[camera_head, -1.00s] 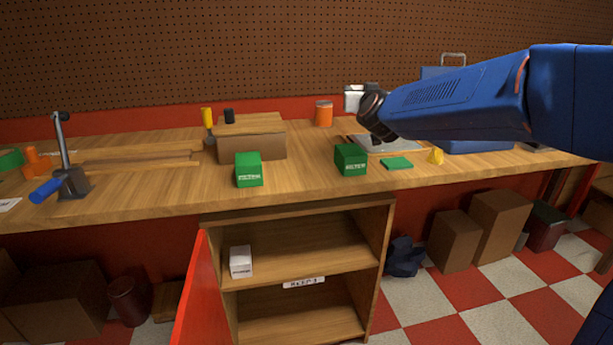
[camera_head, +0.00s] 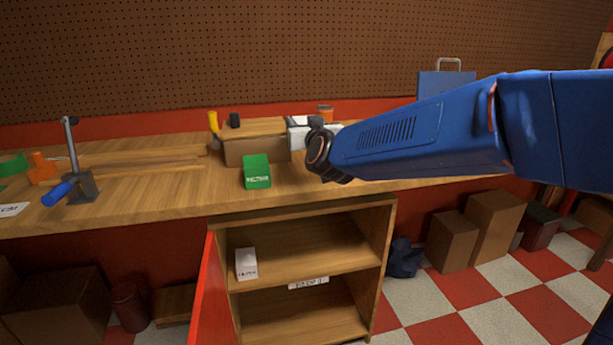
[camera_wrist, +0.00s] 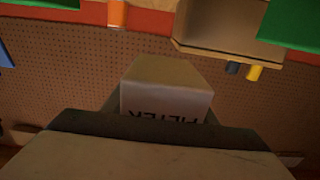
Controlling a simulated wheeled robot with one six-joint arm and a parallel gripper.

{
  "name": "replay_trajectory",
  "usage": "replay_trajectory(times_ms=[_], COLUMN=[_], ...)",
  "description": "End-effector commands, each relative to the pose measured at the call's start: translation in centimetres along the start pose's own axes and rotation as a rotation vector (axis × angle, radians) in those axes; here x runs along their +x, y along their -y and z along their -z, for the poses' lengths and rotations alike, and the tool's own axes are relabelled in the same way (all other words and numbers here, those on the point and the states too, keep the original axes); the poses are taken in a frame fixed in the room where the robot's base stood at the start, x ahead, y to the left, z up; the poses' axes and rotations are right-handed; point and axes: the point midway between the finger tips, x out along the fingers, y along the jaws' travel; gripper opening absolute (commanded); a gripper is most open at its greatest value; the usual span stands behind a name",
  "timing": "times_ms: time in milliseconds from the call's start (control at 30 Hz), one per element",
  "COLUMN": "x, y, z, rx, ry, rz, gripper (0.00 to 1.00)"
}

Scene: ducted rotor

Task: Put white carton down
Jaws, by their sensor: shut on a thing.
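A white carton (camera_head: 299,138) is held up over the workbench in my gripper (camera_head: 305,127), just right of the brown cardboard box in the head view. In the wrist view the carton (camera_wrist: 165,90) sits between the fingers, with dark upside-down "FILTER" lettering partly covered by my gripper (camera_wrist: 150,125). My gripper is shut on it. Part of the carton is hidden by the gripper and wrist. A second white carton (camera_head: 246,264) stands on the upper shelf of the open cabinet (camera_head: 305,255) under the bench.
A green box (camera_head: 257,171) stands on the workbench (camera_head: 150,200) in front of the brown box (camera_head: 240,150). An orange can (camera_head: 325,113) is behind my arm. Clear bench lies between clamp and green box.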

Motion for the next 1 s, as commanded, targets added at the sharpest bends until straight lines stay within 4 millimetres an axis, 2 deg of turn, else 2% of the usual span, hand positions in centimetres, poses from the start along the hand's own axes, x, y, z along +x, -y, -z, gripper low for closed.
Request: replay_trajectory(times_ms=[67,300,567,800,1000], x=[0.0,0.0,0.0,0.0,0.0], y=[0.0,0.0,0.0,0.0,0.0], z=[-0.4,-3.9,-5.6,-8.9,-9.6], rx=[-0.001,-0.002,-0.001,-0.002,0.001], ry=[0.001,0.003,0.001,0.003,-0.001], rz=[-0.001,-0.001,-0.001,0.000,-0.001], gripper=[0.24,0.24,0.24,0.24,0.24])
